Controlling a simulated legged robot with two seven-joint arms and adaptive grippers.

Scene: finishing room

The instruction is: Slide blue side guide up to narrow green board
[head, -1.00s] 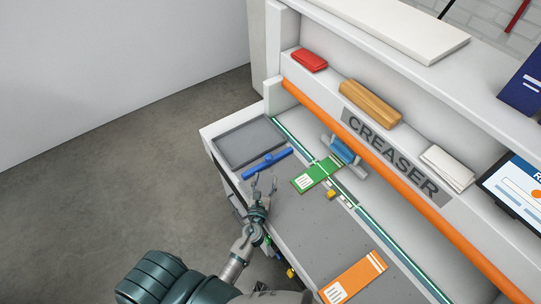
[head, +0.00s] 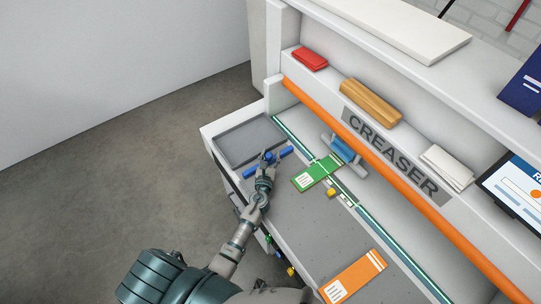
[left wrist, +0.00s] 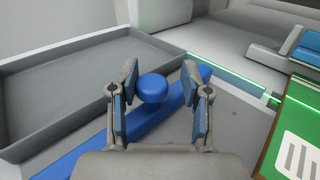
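The blue side guide (head: 283,153) is a long bar with a round knob (left wrist: 153,88), lying on the grey bed beside the tray. The narrow green board (head: 316,174) lies to its right, with a gap between them; its corner also shows in the left wrist view (left wrist: 292,130). My left gripper (head: 268,158) is at the guide. In the left wrist view its fingers (left wrist: 158,95) stand apart on either side of the knob, with visible space around it. My right gripper is in neither view.
A grey tray (head: 226,144) lies left of the guide. An orange board (head: 352,278) lies farther right.

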